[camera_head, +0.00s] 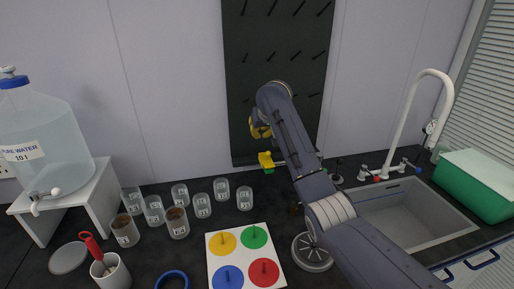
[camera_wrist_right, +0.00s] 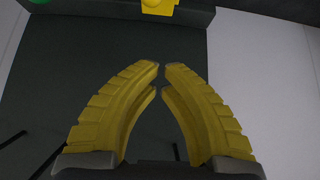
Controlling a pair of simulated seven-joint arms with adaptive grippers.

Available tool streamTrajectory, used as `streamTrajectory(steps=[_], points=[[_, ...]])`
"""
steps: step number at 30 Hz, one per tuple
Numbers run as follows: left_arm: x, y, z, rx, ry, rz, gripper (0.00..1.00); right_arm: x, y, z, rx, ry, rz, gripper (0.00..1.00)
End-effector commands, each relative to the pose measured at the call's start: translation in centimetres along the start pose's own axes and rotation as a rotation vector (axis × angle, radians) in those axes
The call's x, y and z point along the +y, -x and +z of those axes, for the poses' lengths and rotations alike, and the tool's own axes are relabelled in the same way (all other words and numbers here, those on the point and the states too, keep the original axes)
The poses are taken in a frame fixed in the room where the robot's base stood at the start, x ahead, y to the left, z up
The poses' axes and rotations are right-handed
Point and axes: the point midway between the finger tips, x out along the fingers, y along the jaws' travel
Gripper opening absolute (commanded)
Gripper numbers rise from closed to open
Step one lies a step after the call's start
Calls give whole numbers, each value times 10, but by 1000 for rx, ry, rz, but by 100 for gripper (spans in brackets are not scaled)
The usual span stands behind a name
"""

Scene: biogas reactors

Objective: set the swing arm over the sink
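The sink (camera_head: 405,215) is a grey basin set in the dark counter at the right. A white gooseneck tap (camera_head: 395,140) rises behind it and curves to the right. A small yellow block with green beneath it (camera_head: 265,160) shows beside my right arm, at the board's lower edge. In the wrist view a yellow piece (camera_wrist_right: 160,6) and a dark bar show at the top edge. I cannot tell which part is the swing arm; my arm hides some of this area. My right gripper (camera_head: 260,126) is before the dark board, its fingertips (camera_wrist_right: 161,66) nearly meeting, with nothing between them. My left gripper is out of view.
A dark peg board (camera_head: 275,50) hangs on the wall. Several labelled jars (camera_head: 202,206), a colour-disc board (camera_head: 245,240), and a water tank (camera_head: 45,140) occupy the left. A round grey base (camera_head: 312,253) stands beside my arm. A green box (camera_head: 475,185) stands right of the sink.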

Motion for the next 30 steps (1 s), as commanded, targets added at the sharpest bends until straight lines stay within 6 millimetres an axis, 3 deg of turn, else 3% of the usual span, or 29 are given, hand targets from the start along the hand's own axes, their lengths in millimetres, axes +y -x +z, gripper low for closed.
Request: streamTrajectory(steps=[14,30], points=[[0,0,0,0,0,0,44,0,-6,0,-2,1,1,0],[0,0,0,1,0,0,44,0,-74,0,-2,0,2,0]])
